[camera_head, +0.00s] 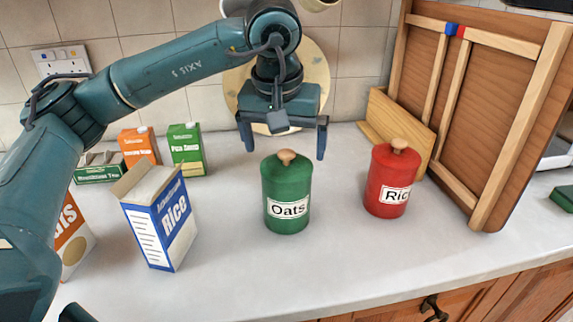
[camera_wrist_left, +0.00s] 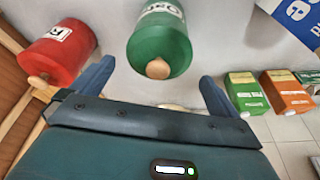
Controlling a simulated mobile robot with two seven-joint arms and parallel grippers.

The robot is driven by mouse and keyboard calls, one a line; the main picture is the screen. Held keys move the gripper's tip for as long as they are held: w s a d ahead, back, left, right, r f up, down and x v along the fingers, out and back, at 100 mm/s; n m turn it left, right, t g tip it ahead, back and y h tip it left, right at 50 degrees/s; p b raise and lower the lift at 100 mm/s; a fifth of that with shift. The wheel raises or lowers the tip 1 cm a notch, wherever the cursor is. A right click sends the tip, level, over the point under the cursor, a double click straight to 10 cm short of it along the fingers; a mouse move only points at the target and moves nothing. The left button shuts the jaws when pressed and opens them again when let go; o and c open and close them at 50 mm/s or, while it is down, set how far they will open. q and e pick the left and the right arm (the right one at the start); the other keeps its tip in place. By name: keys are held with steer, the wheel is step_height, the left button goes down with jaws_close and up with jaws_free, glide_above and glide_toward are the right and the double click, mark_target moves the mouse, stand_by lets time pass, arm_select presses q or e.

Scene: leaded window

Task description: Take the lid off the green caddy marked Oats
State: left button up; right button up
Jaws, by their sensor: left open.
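The green caddy (camera_head: 287,205) marked Oats stands upright on the counter in the middle of the head view. Its green lid (camera_head: 286,167) with a round wooden knob (camera_head: 286,156) is on it. The caddy also shows in the left wrist view (camera_wrist_left: 160,35), with the knob (camera_wrist_left: 158,69) towards the gripper. My left gripper (camera_head: 284,148) is open and empty, its fingers pointing down and spread wide, above and seemingly a little behind the caddy. In the left wrist view the left gripper's fingers (camera_wrist_left: 152,80) lie either side of the knob, apart from it. My right gripper is not in view.
A red caddy (camera_head: 388,182) with a wooden knob stands to the right, before a leaning wooden frame (camera_head: 490,110) and board. An open Rice box (camera_head: 160,225) stands left, with small cartons (camera_head: 186,150) behind it. The front counter is clear.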

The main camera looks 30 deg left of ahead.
mark_target(286, 152)
arm_select(q)
steer(key=x, duration=0.3)
steer(key=shift+w+f, duration=0.15)
steer(key=shift+w, duration=0.05)
steer(key=c, duration=0.8)
